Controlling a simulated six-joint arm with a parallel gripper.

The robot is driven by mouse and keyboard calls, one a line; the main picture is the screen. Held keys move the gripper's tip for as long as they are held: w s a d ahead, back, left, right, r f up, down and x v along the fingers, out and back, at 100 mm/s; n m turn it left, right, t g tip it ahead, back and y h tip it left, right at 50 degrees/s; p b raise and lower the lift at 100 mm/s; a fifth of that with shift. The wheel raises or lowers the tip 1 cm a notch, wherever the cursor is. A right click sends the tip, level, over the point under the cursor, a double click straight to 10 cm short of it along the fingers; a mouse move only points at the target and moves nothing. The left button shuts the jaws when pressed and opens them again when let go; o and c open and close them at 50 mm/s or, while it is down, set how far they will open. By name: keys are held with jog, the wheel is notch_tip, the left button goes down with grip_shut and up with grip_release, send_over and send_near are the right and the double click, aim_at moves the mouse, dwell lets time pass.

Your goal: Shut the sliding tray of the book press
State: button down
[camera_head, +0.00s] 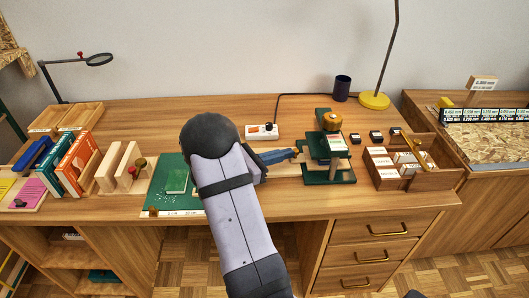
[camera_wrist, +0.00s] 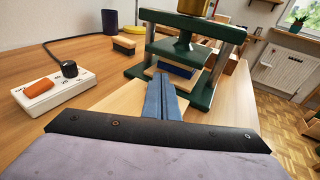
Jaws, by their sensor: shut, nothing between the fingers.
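The green book press (camera_head: 330,148) stands on the desk, right of centre, with a brass-coloured knob on top. In the wrist view the press (camera_wrist: 206,60) is straight ahead, and a dark blue block shows between its plates. A pale wooden tray (camera_wrist: 117,100) sticks out of the press toward the camera, so it stands open. My gripper (camera_head: 296,152) is at the left side of the press. In the wrist view my gripper's blue fingers (camera_wrist: 161,80) are shut and empty, over the tray and pointing at the press. Whether the fingertips touch anything is unclear.
A white control box (camera_head: 262,132) with an orange switch stands behind my gripper, its cable running along the desk. A wooden compartment box (camera_head: 432,172) stands right of the press. A green cutting mat (camera_head: 165,198) lies left of my arm.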

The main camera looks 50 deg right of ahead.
jog(key=shift+s+d, duration=0.15)
jog(key=shift+s, duration=0.15)
jog(key=p+v, duration=0.1)
jog(key=v, duration=0.4)
jog(key=p+v, duration=0.2)
jog(key=v, duration=0.3)
jog(key=shift+w, duration=0.3)
jog(key=s+a+r+m+t+y+p, duration=0.25)
jog(key=a+m+y+p, duration=0.25)
jog(key=a, duration=0.5)
jog(key=s+a+r+m+t+y+p, duration=0.1)
jog(key=s+a+r+m+y+p, duration=0.35)
jog(key=a, duration=0.55)
jog(key=s+a+r+m+t+y+p, duration=0.25)
jog(key=a+m+y+p, duration=0.3)
jog(key=a, duration=0.45)
notch_tip(320, 180, down, 41)
jog(key=g+b, duration=0.1)
jog(key=b, duration=4)
jog(key=shift+s+a+n, duration=0.25)
jog(key=shift+s+n, duration=0.05)
jog(key=shift+s, duration=0.15)
